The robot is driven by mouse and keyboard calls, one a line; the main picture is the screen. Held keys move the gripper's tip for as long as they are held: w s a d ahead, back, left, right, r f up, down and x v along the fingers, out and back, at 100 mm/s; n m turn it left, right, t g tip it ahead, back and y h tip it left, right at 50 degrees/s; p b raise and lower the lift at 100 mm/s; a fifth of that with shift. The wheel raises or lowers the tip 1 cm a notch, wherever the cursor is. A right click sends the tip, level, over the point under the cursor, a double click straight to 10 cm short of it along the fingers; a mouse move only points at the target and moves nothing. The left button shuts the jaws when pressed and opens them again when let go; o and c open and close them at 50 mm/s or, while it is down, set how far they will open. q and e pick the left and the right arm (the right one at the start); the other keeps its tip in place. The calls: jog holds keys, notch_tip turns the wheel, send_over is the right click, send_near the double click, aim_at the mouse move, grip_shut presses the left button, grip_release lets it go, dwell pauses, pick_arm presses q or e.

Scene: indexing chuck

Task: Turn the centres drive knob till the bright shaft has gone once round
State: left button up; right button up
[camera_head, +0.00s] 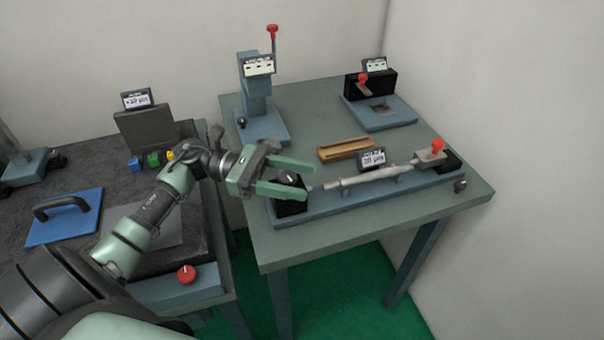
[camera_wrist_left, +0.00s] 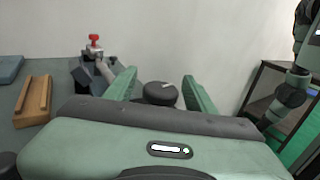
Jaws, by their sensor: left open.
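The centres stand on a long blue base (camera_head: 345,200) along the front of the green-grey table. The bright shaft (camera_head: 362,179) lies level between a black block at the left and a tailstock with a red knob (camera_head: 437,146) at the right. The dark round drive knob (camera_head: 289,179), with a pale mark on top, sits at the left end; it also shows in the left wrist view (camera_wrist_left: 160,93). My left gripper (camera_head: 309,182) is open, one finger on each side of the knob. I cannot tell whether either finger touches it. My right gripper is not in view.
A wooden tray (camera_head: 345,149) and a small sign (camera_head: 371,159) stand behind the shaft. A press with a red-topped lever (camera_head: 272,32) and a black block fixture (camera_head: 370,84) are further back. A dark bench (camera_head: 110,265) is at the left; walls close the back and right.

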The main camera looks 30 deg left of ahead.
pick_arm(q)
jog(key=shift+w+d, duration=0.15)
jog(key=shift+d, duration=0.45)
jog(key=shift+c, duration=0.3)
grip_shut()
jog(key=shift+f+t, duration=0.1)
jog(key=shift+t, duration=0.2)
